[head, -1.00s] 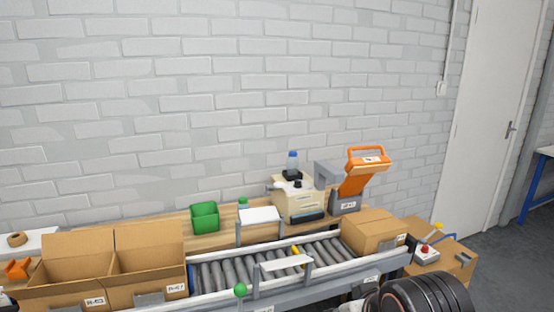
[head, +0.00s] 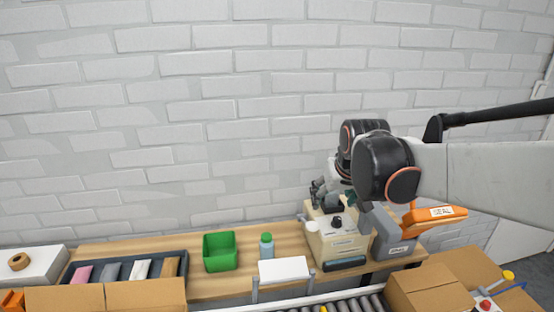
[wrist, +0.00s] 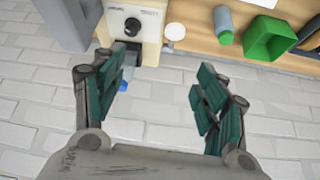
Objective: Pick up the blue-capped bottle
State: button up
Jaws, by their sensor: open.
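In the wrist view the blue-capped bottle (wrist: 132,86) shows as a small blue patch beside the left finger, beyond the beige machine's edge. Most of it is hidden. In the head view I cannot make it out; my gripper and arm cover the space above the beige machine (head: 340,245). My gripper (wrist: 162,82) is open, with green pads wide apart and nothing held between them. In the head view my gripper (head: 335,194) is above the machine's top, close to its black platform. The bottle appears nearer the left finger than the middle of the gap.
A green-capped bottle (head: 266,248) and a green bin (head: 220,252) stand on the wooden bench left of the machine. An orange-handled sealer (head: 436,215) stands close on its right. The brick wall (head: 200,120) is behind. A roller conveyor (head: 350,303) runs in front.

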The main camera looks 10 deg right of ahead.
jog(key=w+d+r+p, duration=0.2)
jog(key=w+d+p, duration=0.25)
jog(key=w, duration=0.45)
jog(key=m+g+p, duration=0.1)
jog(key=p, duration=0.4)
send_over(333, 193)
jog(key=s, duration=0.1)
notch_tip(333, 193, down, 2)
jog(key=x, duration=0.3)
jog(key=b+x, duration=0.1)
jog(key=x, duration=0.2)
jog(key=d+x, duration=0.1)
jog(key=x, duration=0.1)
jog(key=shift+s+f, duration=0.1)
jog(key=shift+f, duration=0.35)
jog(key=shift+b+x, duration=0.5)
jog(key=shift+x, duration=2.3)
jog(key=shift+s+a, duration=0.1)
jog(key=shift+a, duration=0.05)
jog(key=c, duration=1.1)
